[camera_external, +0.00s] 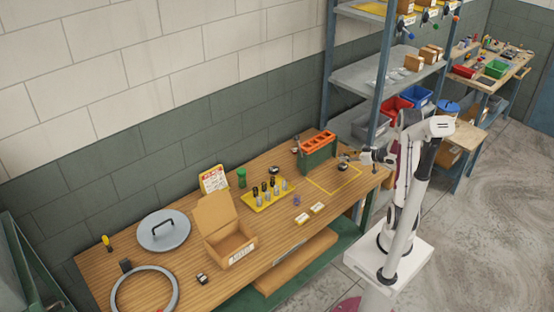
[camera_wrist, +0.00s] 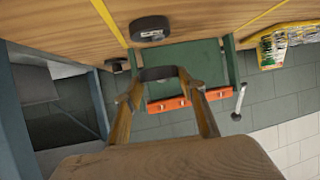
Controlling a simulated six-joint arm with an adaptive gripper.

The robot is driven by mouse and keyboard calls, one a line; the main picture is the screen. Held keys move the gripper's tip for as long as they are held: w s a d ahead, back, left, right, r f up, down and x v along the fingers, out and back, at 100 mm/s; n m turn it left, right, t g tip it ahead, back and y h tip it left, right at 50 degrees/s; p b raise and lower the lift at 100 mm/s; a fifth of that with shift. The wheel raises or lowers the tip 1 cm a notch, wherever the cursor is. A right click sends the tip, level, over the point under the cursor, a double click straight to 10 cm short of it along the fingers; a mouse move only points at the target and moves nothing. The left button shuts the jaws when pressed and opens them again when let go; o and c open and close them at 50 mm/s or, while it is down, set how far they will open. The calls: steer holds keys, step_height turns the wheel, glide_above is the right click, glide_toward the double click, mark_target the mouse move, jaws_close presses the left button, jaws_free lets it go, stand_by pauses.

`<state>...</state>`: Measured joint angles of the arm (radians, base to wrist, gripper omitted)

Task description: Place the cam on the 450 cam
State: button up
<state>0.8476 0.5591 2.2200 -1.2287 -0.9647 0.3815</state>
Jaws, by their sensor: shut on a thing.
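In the wrist view, my gripper (camera_wrist: 160,90) is shut on a dark curved piece (camera_wrist: 160,73), which looks like the cam. It is held between the fingertips, and its full shape is partly hidden. A black round disc (camera_wrist: 150,28) rests on the wooden bench beside a yellow line, apart from the held piece in the picture; I cannot tell whether it is the 450 cam. In the external view, my gripper (camera_external: 369,157) is above the bench's right end. A dark round piece (camera_external: 343,167) lies left of it, near the yellow outline. The held piece is too small to make out there.
A green box with orange slots (camera_external: 318,142) stands behind the yellow outline (camera_external: 320,187). A yellow tray (camera_external: 258,203) holds several bottle-like parts. A shelf post (camera_external: 329,75) rises behind the bench.

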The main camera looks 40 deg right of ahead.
mark_target(348, 166)
steer(key=shift+f, duration=2.05)
steer(key=shift+f, duration=0.15)
steer(key=o, duration=1.4)
steer(key=shift+c, duration=0.2)
steer(key=shift+s+d+r, duration=0.15)
steer(key=shift+s+r, duration=0.2)
steer(key=shift+s, duration=0.1)
steer(key=v, duration=1.1)
